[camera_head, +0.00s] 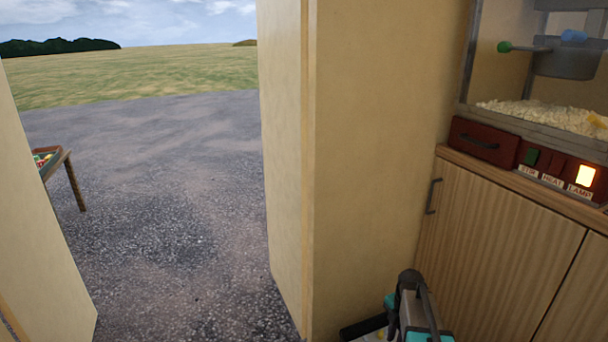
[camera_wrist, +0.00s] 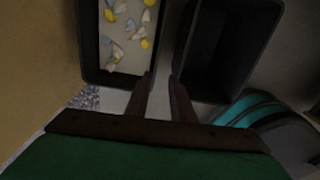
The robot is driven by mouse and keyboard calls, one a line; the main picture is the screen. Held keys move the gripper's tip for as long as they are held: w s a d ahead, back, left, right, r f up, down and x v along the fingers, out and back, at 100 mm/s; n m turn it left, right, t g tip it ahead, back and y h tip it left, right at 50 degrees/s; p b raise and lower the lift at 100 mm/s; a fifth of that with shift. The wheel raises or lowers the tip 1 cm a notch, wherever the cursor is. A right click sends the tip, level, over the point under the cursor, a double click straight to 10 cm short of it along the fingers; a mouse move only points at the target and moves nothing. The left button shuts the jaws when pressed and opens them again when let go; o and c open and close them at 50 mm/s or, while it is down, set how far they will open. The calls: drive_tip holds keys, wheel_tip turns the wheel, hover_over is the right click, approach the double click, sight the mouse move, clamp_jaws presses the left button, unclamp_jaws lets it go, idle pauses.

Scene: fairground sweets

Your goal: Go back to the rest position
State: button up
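My gripper (camera_wrist: 162,80) shows at the lower middle of the wrist view. Its two dark fingers stand a little apart with nothing between them. The fingertips point at the gap between two dark bins. The left bin (camera_wrist: 91,62) holds several white and yellow pieces on a pale floor. The right bin (camera_wrist: 224,88) is dark inside and looks empty. In the head view part of my arm shows at the bottom, right of centre; my gripper's fingers cannot be made out there.
A wooden cabinet (camera_head: 498,245) stands at the right, with a lit popcorn machine (camera_head: 545,120) on it. A cream wall (camera_head: 370,150) stands close by my arm. A doorway at the left opens onto clear tarmac (camera_head: 170,200), with a small table (camera_head: 67,165) of colourful items outside.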

drive_tip(key=s+a+m+g+p, duration=0.1)
drive_tip(key=s+a+m+p, duration=0.3)
drive_tip(key=s+m+p, duration=0.3)
drive_tip(key=s+a+m+g+p, duration=0.2)
drive_tip(key=s+a+m+p, duration=0.2)
drive_tip(key=s, duration=1.3)
drive_tip(key=s+a+r+m+g+p, duration=0.1)
drive_tip(key=s+a+m+p, duration=0.3)
drive_tip(key=s+m+p, duration=0.6)
drive_tip(key=shift+s+a+m+g, duration=0.4)
drive_tip(key=shift+s+m+g, duration=0.2)
drive_tip(key=shift+s+m, duration=0.5)
